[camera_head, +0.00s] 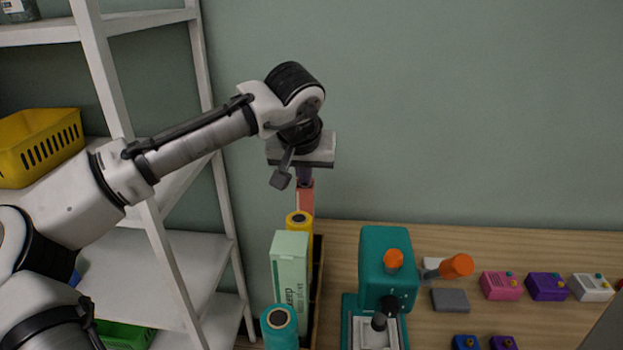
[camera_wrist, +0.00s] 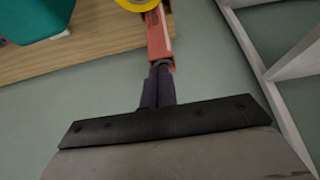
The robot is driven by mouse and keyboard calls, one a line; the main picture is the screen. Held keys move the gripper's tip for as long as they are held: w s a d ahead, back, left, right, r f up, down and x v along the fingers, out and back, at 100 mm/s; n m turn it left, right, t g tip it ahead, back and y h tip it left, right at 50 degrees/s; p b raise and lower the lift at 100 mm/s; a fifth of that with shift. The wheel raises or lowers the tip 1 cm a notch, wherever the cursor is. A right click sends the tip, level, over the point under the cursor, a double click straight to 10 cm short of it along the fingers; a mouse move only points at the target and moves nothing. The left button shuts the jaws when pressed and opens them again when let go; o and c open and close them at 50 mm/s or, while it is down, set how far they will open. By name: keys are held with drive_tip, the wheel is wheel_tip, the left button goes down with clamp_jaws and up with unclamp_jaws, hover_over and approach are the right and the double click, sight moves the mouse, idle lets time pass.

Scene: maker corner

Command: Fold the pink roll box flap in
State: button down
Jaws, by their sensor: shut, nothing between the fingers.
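The pink roll box (camera_head: 305,200) is a narrow upright salmon-pink box at the back of the row by the wooden table's left edge. In the wrist view its red-pink side (camera_wrist: 157,36) runs up from my fingertips. My gripper (camera_head: 304,179) points down right at the top of this box. In the wrist view its two dark fingers (camera_wrist: 160,66) are together with nothing between them. The fingertips overlap the box's near end; I cannot tell whether they touch it. The flap cannot be made out clearly, as the fingers cover that end.
A yellow roll (camera_head: 299,219), a mint-green box (camera_head: 290,262) and a teal roll (camera_head: 279,320) stand in front of the pink box. A teal machine (camera_head: 386,255) stands to the right. A white shelf (camera_head: 180,275) is on the left; the wall is behind.

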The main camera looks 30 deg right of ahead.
drive_tip(key=shift+s+f+t, duration=0.1)
drive_tip(key=shift+f+t, duration=0.2)
drive_tip(key=shift+f, duration=0.1)
drive_tip(key=h+b, duration=0.1)
drive_tip(key=b, duration=0.2)
drive_tip(key=shift+a+f+t, duration=0.15)
drive_tip(key=shift+f+t, duration=0.25)
drive_tip(key=t+b, duration=0.1)
drive_tip(key=b, duration=0.2)
drive_tip(key=shift+s+a+f+h, duration=0.1)
drive_tip(key=shift+a+f+h, duration=0.05)
drive_tip(key=shift+h, duration=0.25)
drive_tip(key=shift+t+b, duration=0.3)
drive_tip(key=shift+r, duration=0.3)
